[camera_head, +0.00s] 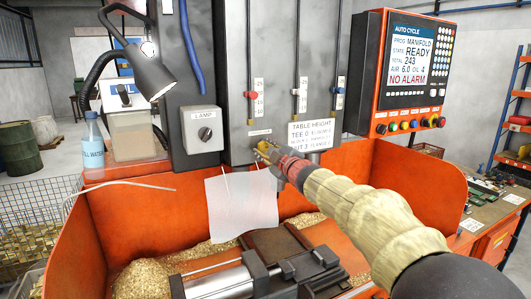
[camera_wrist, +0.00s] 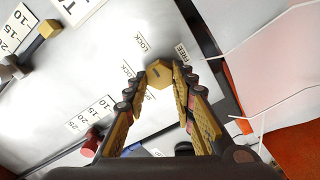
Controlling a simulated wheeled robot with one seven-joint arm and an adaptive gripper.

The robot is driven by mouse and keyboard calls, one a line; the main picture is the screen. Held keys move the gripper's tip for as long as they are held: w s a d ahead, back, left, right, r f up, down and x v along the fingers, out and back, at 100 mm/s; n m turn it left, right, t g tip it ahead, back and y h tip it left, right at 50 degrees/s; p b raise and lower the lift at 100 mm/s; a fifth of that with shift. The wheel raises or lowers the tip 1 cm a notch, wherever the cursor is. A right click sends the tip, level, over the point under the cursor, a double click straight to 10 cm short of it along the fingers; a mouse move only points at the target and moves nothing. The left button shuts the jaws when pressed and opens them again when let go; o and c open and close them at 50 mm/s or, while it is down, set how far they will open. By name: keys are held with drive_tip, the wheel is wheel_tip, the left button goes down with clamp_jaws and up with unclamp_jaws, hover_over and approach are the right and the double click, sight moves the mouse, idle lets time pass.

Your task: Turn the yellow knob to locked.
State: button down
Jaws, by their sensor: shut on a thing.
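The yellow knob (camera_wrist: 160,73) is a small six-sided piece on the pale machine panel. In the wrist view it sits between my fingertips, and my gripper (camera_wrist: 158,80) is shut on it. In the head view my gripper (camera_head: 265,153) reaches the lower panel and hides the knob.
Red (camera_head: 251,94), white (camera_head: 295,92) and blue (camera_head: 338,90) levers stand above on the panel. A LAMP switch box (camera_head: 202,129) and a work lamp (camera_head: 148,70) are at left. A white sheet (camera_head: 240,207) hangs below my gripper. The control screen (camera_head: 409,54) is at right.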

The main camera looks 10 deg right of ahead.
idle(0.4)
drive_tip(key=c, duration=1.5)
unclamp_jaws()
drive_tip(key=shift+c, duration=0.2)
drive_tip(key=shift+o, duration=0.3)
drive_tip(key=v, duration=1.2)
